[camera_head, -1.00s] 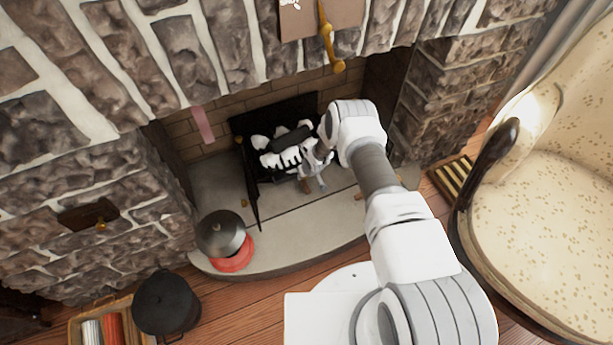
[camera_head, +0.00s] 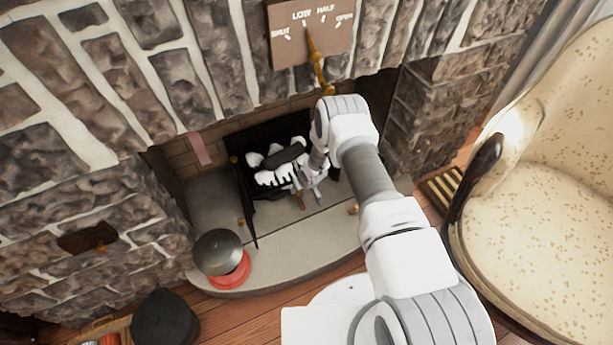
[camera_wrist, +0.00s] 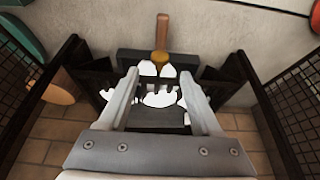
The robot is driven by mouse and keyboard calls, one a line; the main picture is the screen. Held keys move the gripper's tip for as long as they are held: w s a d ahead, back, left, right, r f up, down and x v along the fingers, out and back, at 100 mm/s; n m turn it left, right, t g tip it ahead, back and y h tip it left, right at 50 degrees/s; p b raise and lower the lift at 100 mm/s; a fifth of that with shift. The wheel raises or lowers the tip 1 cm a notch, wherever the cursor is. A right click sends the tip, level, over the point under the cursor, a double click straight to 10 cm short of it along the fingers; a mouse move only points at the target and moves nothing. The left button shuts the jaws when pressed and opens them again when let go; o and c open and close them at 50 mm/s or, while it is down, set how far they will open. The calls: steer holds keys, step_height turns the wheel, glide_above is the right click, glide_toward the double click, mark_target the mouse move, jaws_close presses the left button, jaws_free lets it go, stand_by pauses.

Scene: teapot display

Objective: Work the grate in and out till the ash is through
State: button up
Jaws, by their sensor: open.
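The grate (camera_head: 280,178) sits low in the fireplace, with white lumps and a dark log-like piece on it. A wooden handle (camera_head: 299,200) sticks out at its front. In the wrist view the wooden handle (camera_wrist: 162,32) meets a brass collar (camera_wrist: 160,59) at a dark bar. My gripper (camera_head: 314,188) is at the grate's front right. In the wrist view my gripper (camera_wrist: 160,76) is open, its fingers apart with the collar and white lumps (camera_wrist: 158,97) showing between them. I cannot tell whether the fingers touch anything. Any ash below is hidden.
Dark mesh panels (camera_wrist: 30,75) flank the gripper closely on both sides. A grey-lidded pot (camera_head: 219,252) with a red base stands on the pale hearth (camera_head: 300,238). A brass lever (camera_head: 318,62) points near LOW on the plate above. An armchair (camera_head: 560,200) is at right.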

steer(key=p+v, duration=0.4)
steer(key=v, duration=0.7)
steer(key=shift+r, duration=0.35)
steer(key=shift+s, duration=0.15)
